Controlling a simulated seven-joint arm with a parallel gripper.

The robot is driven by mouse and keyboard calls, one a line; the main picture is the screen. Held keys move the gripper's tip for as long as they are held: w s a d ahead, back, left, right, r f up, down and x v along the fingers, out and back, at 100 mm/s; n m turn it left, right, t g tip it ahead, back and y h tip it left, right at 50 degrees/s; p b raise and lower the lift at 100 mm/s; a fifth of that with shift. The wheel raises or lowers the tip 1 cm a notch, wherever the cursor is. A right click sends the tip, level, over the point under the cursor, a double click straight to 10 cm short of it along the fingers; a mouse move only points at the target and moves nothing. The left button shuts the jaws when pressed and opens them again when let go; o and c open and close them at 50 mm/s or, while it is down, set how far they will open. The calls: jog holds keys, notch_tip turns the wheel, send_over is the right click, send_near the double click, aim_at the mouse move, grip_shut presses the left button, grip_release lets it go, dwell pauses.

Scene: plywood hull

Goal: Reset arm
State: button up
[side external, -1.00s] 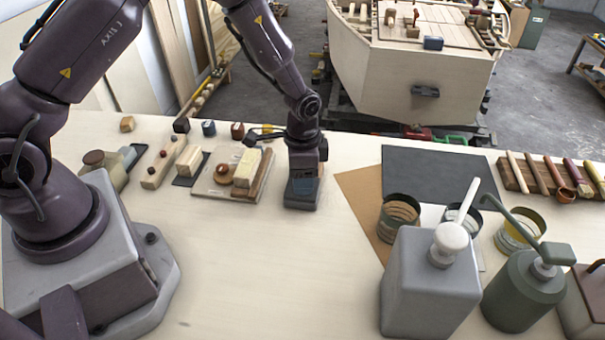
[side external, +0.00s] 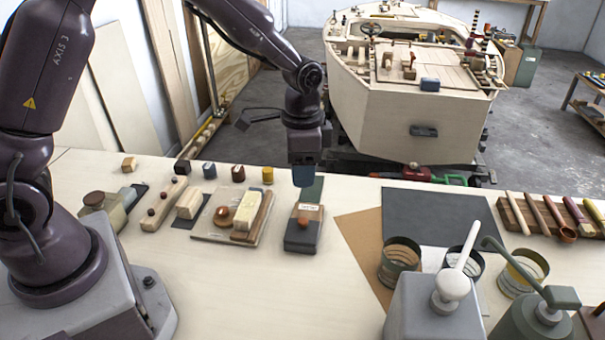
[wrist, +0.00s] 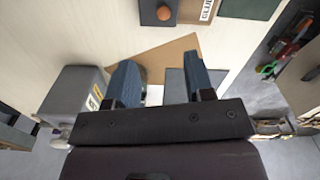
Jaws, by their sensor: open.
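My gripper (side external: 304,180) hangs above the workbench in the side view, fingers pointing down. It is open and empty; in the wrist view its two blue fingers (wrist: 161,78) stand apart with nothing between them. The same block shows at the top edge of the wrist view (wrist: 150,16), partly cut off.
A board with a pale block (side external: 213,225) and wooden blocks lie left of the gripper. A brown sheet (side external: 360,232), dark mat (side external: 430,218), cans and a grey pump bottle (side external: 425,308) are to the right. A wooden boat hull (side external: 405,115) stands beyond the bench edge.

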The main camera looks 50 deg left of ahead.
jog(key=s+a+r+n+t, duration=0.1)
jog(key=s+r+n+t, duration=0.4)
jog(key=s+r, duration=1.3)
jog(key=shift+s+a+n+t, duration=0.3)
jog(key=shift+s+n, duration=0.4)
jog(key=shift+s, duration=0.55)
